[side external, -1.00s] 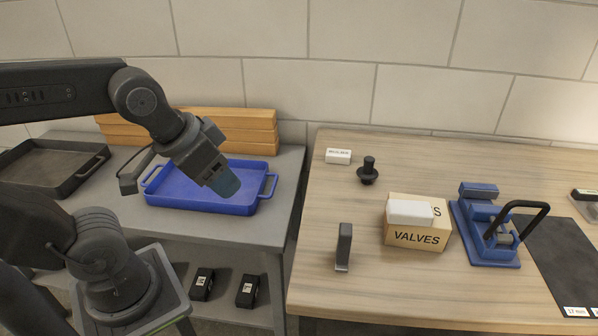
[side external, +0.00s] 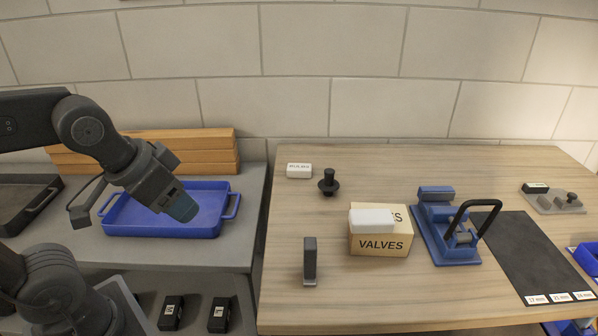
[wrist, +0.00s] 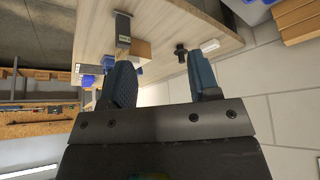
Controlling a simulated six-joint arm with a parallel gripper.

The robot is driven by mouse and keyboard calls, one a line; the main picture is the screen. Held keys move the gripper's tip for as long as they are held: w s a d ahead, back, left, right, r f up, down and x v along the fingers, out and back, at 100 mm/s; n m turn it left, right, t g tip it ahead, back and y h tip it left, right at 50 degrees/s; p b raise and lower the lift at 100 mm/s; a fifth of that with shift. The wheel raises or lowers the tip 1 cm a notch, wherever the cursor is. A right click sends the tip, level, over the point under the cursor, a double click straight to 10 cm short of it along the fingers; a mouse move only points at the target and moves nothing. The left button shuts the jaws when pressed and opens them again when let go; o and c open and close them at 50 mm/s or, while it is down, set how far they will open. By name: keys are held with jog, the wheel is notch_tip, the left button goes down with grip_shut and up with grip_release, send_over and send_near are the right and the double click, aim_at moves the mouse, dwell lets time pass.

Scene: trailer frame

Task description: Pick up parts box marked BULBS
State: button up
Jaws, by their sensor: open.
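A small white box (side external: 299,170) with dark lettering, too small to read surely but possibly BULBS, lies at the back left of the wooden table. A plain white box (side external: 372,219) rests on a cardboard box marked VALVES (side external: 380,243); no label shows on its visible faces. My gripper (side external: 182,208) is open and empty, tilted down over the blue tray (side external: 205,230) on the grey bench, left of the wooden table and well away from both white boxes. The wrist view shows its two blue fingers apart (wrist: 163,78), with a white box (wrist: 210,45) beyond the right finger.
A black knob (side external: 328,182) stands beside the small white box, and an upright grey block (side external: 310,261) near the front. A blue clamp fixture (side external: 445,230) with a black handle stands right of the cardboard box. Wooden planks (side external: 150,155) lie behind the tray.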

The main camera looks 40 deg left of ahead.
jog(key=shift+o, duration=0.4)
jog(key=o, duration=0.7)
jog(key=shift+o, duration=0.2)
jog(key=w+a+r+n+y, duration=0.1)
jog(key=w+a+r, duration=0.1)
jog(key=w, duration=0.5)
jog(key=w+a+r+n, duration=0.1)
jog(key=w+r+n, duration=0.1)
jog(key=w, duration=0.5)
jog(key=n+g+y, duration=0.2)
jog(key=n, duration=0.3)
send_over(299, 169)
jog(key=s+d, duration=0.1)
jog(key=s, duration=0.1)
jog(key=f, duration=1.9)
jog(key=shift+w+d+f, duration=0.15)
jog(key=shift+w+f, duration=0.05)
jog(key=shift+w, duration=0.05)
jog(key=shift+x, duration=2.95)
